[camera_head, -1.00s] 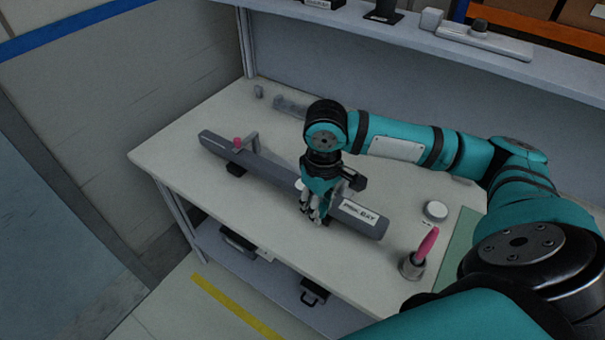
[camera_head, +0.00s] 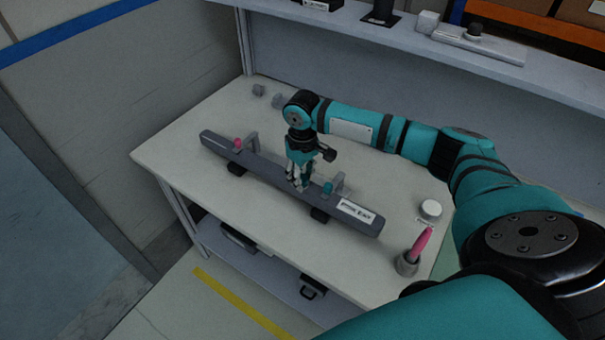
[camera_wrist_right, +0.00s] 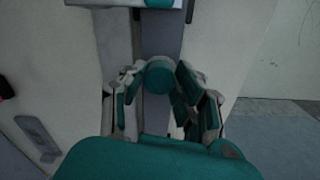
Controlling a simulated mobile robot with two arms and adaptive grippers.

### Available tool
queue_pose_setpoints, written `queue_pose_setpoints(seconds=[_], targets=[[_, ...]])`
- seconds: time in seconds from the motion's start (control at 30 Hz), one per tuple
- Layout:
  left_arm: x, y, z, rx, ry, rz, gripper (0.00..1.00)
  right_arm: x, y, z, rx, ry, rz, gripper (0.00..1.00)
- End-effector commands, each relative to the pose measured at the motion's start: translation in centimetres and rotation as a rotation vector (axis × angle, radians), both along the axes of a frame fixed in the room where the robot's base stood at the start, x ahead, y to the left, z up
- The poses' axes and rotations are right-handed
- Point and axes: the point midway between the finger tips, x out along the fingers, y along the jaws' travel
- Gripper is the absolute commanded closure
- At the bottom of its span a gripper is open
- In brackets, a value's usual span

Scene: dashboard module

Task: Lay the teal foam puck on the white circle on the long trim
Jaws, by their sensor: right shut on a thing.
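The long trim (camera_head: 268,179) is a dark grey bar lying across the table, with a white label (camera_head: 355,210) near its right end. My right gripper (camera_head: 299,184) points down over the middle of the trim. In the right wrist view, the right gripper (camera_wrist_right: 160,80) is shut on the teal foam puck (camera_wrist_right: 160,76), a round teal disc between its fingertips. Its height above the trim is hard to tell. The white circle is not clearly visible, with the gripper over that stretch of the trim. My left gripper is not in view.
On the trim stand a pink knob (camera_head: 238,143) and a teal knob (camera_head: 328,187), each beside a grey bracket.

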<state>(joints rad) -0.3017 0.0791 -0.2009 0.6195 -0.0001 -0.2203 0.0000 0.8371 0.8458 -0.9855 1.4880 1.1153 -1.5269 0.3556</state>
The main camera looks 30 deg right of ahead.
Motion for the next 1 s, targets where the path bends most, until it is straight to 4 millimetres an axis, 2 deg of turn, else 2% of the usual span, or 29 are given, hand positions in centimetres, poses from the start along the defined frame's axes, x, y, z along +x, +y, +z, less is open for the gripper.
queue_pose_setpoints(seconds=[0.3,0.33,0.5,0.8,0.87,1.0], targets=[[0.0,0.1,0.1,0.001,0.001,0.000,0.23,0.0,0.0,-0.3,0.000,0.001,0.000,0.99],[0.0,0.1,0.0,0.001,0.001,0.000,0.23,0.0,0.0,-0.3,0.000,0.000,0.000,0.66],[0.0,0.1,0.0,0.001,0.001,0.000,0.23,0.0,0.0,-0.3,0.000,0.000,0.000,0.46],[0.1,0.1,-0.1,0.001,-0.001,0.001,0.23,0.0,0.0,0.0,0.000,-0.002,0.001,0.46],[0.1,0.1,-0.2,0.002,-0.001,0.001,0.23,0.1,0.0,0.5,0.000,-0.002,0.001,0.46],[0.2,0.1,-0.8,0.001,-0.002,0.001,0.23,0.1,0.0,2.7,0.000,-0.006,0.002,0.46]])
